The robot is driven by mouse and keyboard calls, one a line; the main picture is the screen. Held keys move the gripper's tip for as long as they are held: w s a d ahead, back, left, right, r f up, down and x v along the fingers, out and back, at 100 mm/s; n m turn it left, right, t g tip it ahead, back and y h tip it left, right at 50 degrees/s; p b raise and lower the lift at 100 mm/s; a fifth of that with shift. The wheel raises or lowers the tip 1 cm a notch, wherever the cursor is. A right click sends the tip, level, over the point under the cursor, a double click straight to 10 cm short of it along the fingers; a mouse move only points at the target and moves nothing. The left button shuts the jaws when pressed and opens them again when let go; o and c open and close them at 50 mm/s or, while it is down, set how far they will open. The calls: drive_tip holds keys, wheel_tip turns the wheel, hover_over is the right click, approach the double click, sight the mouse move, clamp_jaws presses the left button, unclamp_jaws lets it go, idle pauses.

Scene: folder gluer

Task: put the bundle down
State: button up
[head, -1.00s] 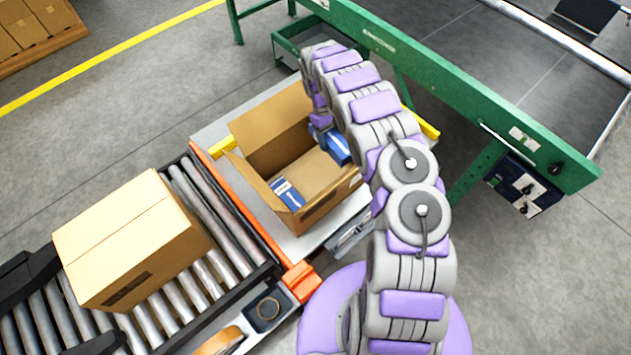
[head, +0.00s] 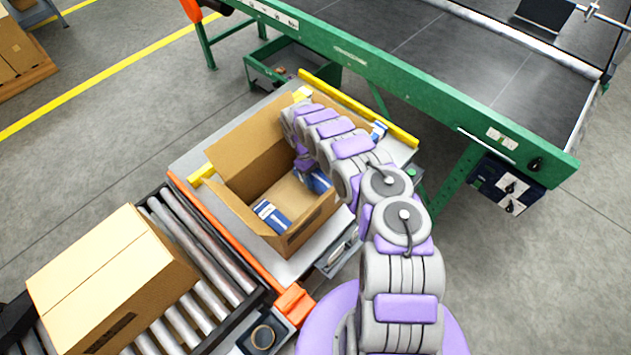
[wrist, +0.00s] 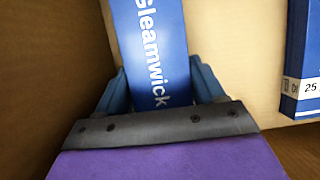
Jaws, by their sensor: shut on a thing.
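The bundle (wrist: 155,50) is blue with white "Gleamwick" lettering. In the wrist view it stands between the two blue fingers of my gripper (wrist: 162,85), which is shut on it. In the head view my gripper (head: 307,165) reaches down inside an open cardboard box (head: 245,155), and a blue pack (head: 319,181) shows just below it. A blue and white bundle (head: 271,216) lies at the box's near corner. A blue pack with a white label (wrist: 305,60) shows at the right of the wrist view. I cannot tell whether the held bundle touches the box floor.
The box stands on a grey table with yellow guides (head: 360,108). A closed carton (head: 110,275) sits on the roller conveyor (head: 200,250) at left. A blue and white item (head: 379,131) shows right of my arm. A green-framed machine (head: 440,95) stands behind.

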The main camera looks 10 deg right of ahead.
sight(313, 174)
drive_tip(key=shift+a+f, duration=0.15)
drive_tip(key=shift+f, duration=0.35)
drive_tip(key=shift+a+f, duration=0.15)
drive_tip(key=shift+f, duration=0.35)
drive_tip(key=shift+d+f, duration=0.15)
drive_tip(key=o, duration=1.2)
drive_tip(key=shift+o, duration=0.2)
drive_tip(key=p+v, duration=0.1)
drive_tip(key=v, duration=0.6)
drive_tip(key=shift+w+r, duration=0.2)
drive_tip(key=shift+r, duration=0.15)
